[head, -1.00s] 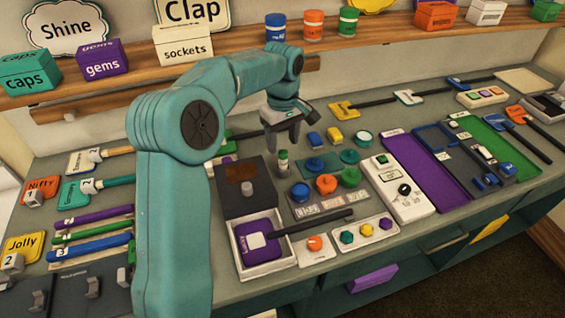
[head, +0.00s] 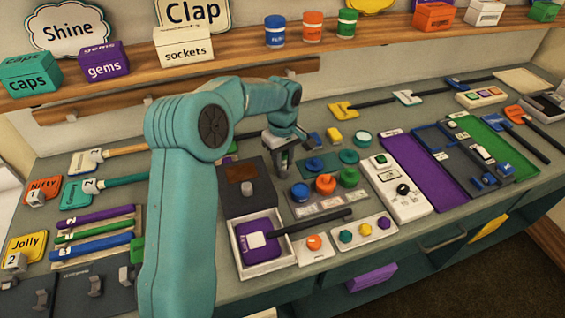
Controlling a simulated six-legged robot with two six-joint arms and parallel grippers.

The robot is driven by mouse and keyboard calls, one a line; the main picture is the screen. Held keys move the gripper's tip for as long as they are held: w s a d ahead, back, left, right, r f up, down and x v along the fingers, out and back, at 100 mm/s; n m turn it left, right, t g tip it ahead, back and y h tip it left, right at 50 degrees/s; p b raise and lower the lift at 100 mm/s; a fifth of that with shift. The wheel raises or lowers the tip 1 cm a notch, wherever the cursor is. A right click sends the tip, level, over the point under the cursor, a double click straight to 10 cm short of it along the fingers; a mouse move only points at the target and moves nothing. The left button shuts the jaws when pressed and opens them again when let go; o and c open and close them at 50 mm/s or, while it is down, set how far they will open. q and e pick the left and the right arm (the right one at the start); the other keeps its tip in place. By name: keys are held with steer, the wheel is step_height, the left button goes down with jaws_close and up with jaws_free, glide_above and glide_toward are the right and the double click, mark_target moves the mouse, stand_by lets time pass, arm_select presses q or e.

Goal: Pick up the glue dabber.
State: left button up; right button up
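The glue dabber (head: 284,161) looks to be the small green and white bottle standing on the bench just right of the dark box with the brown window. Only a small part of it shows now. My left gripper (head: 283,165) is lowered over it from above, with its fingers around or beside it. The fingers hide most of the dabber, and I cannot tell whether they touch it or have closed on it. My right gripper is not in view.
The dark box (head: 240,203) stands close to the left of the gripper. Round colored knobs (head: 326,184) sit just to the right and front. A white tray (head: 269,269) with a purple pad lies in front. A wooden shelf (head: 215,58) runs behind.

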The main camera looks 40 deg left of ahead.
arm_select(q)
steer(key=shift+w, duration=0.1)
jaws_close()
